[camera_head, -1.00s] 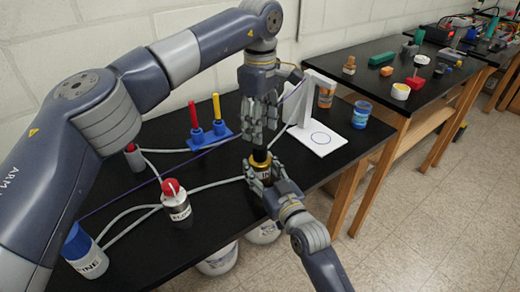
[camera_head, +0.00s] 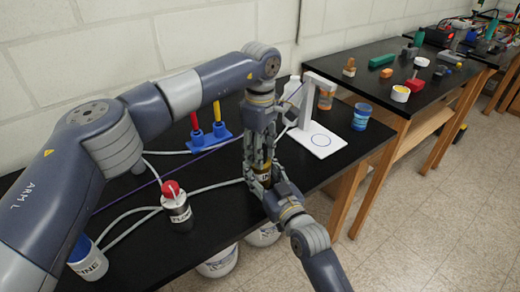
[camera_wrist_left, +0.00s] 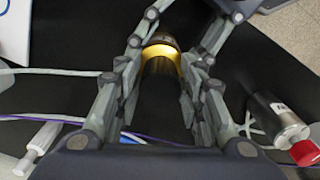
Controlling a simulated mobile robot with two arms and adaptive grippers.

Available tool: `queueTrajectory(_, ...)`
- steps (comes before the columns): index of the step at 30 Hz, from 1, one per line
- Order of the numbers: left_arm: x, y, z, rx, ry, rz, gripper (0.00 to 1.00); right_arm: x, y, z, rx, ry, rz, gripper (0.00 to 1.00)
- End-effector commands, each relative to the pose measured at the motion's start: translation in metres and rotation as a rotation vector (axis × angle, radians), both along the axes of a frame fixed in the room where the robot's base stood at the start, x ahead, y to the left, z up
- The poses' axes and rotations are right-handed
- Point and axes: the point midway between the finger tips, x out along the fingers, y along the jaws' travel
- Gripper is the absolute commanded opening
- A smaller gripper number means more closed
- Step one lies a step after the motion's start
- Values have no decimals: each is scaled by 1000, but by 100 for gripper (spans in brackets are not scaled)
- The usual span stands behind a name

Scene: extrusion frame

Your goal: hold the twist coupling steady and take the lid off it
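The twist coupling (camera_head: 263,180) stands upright near the table's front edge, with a gold-coloured body; its yellow ring (camera_wrist_left: 160,50) and dark upper part show between my left fingers in the left wrist view. My right gripper (camera_head: 262,186) comes from the front right, its fingers closed around the coupling's body. My left gripper (camera_head: 259,160) points straight down over the coupling, its fingers on both sides of the dark lid. In the left wrist view my left gripper (camera_wrist_left: 160,100) looks open, with small gaps beside the lid. The lid is hidden in the head view.
A red-topped cylinder (camera_head: 178,212) stands left of the coupling, among grey hoses and a purple cord. A blue holder (camera_head: 208,139) with red and yellow pegs is behind. A white stand (camera_head: 318,140) and a blue jar (camera_head: 361,117) are right. The front-right floor is clear.

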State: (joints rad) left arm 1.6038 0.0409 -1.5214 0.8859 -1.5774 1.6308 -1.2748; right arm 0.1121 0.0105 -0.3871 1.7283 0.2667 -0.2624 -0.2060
Motion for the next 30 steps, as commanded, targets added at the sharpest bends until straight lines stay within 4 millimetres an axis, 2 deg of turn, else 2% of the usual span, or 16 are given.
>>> queueTrajectory(1,0,0,0,0,0,0,17,0,0,-1,-1,2,0,0)
queueTrajectory(3,0,0,0,0,0,0,1,0,0,-1,-1,2,0,0)
queueTrajectory(11,0,0,0,0,0,54,0,0,0,-1,-1,2,0,0)
queueTrajectory(14,0,0,1,0,0,177,0,0,0,-1,-1,2,0,0)
queueTrajectory(30,0,0,1,-1,-1,1066,0,0,0,-1,-1,3,0,0)
